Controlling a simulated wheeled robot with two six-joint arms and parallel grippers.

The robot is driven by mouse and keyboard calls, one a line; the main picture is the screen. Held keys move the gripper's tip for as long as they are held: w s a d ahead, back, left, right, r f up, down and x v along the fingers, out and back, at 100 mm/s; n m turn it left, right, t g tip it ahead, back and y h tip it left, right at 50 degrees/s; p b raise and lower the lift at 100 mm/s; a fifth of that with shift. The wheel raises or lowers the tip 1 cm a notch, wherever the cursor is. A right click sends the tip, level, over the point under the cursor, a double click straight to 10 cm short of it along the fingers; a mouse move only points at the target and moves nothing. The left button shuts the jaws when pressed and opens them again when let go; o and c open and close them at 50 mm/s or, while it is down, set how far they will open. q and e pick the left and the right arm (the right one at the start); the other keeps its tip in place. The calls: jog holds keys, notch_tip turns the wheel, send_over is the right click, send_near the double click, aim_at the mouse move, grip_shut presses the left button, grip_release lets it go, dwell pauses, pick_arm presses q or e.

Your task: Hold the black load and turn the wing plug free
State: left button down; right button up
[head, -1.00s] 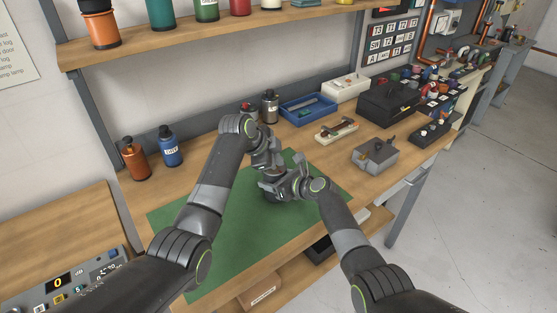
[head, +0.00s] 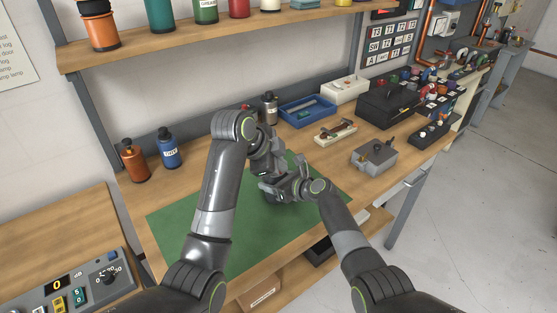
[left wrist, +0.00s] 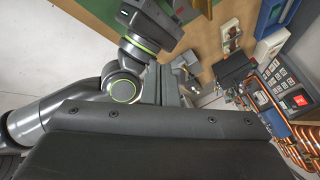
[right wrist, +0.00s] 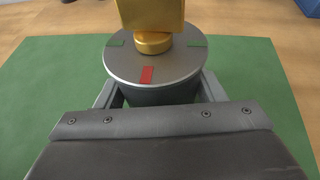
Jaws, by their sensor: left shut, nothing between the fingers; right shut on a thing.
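The black load (right wrist: 155,94) stands upright on the green mat (right wrist: 40,90) in the right wrist view. It is a dark cylinder with a round grey top carrying one red and two green marks. The brass wing plug (right wrist: 152,42) sits on the middle of that top; its upper part is cut off by the frame. My right gripper (right wrist: 160,88) is shut on the load, one finger on each side. My left gripper (head: 271,181) is shut and empty, close above the load in the head view. The arms largely hide the load and plug there.
A grey block with a lever (head: 374,155), a small wooden-based device (head: 335,132) and a blue tray (head: 307,111) stand to the right and behind. Orange (head: 133,160) and blue (head: 168,149) bottles stand at the left. The mat's left part is clear.

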pick_arm(q)
jog(key=shift+s+a+r, duration=0.1)
jog(key=shift+s+r, duration=0.45)
jog(key=shift+r, duration=0.25)
jog(key=c, duration=2)
grip_release()
jog(key=shift+s+r, duration=0.1)
jog(key=shift+s, duration=0.05)
jog(key=shift+o, duration=1.3)
jog(key=shift+a, duration=0.15)
jog(key=shift+o, duration=0.7)
jog(key=shift+w+a+f+h, duration=0.15)
jog(key=shift+w+f+h, duration=0.1)
jog(key=shift+f+h, duration=0.05)
jog(key=w+a+f+n+t+h, duration=0.1)
jog(key=w+a+f+n+h, duration=0.15)
jog(key=a+n, duration=0.2)
jog(key=w+a+f+n+h, duration=0.1)
jog(key=w+a+n+h, duration=0.2)
jog(key=a, duration=0.3)
jog(key=shift+t, duration=0.3)
jog(key=x, duration=1.2)
jog(key=shift+s+d, duration=0.1)
jog(key=shift+d, duration=0.05)
grip_shut()
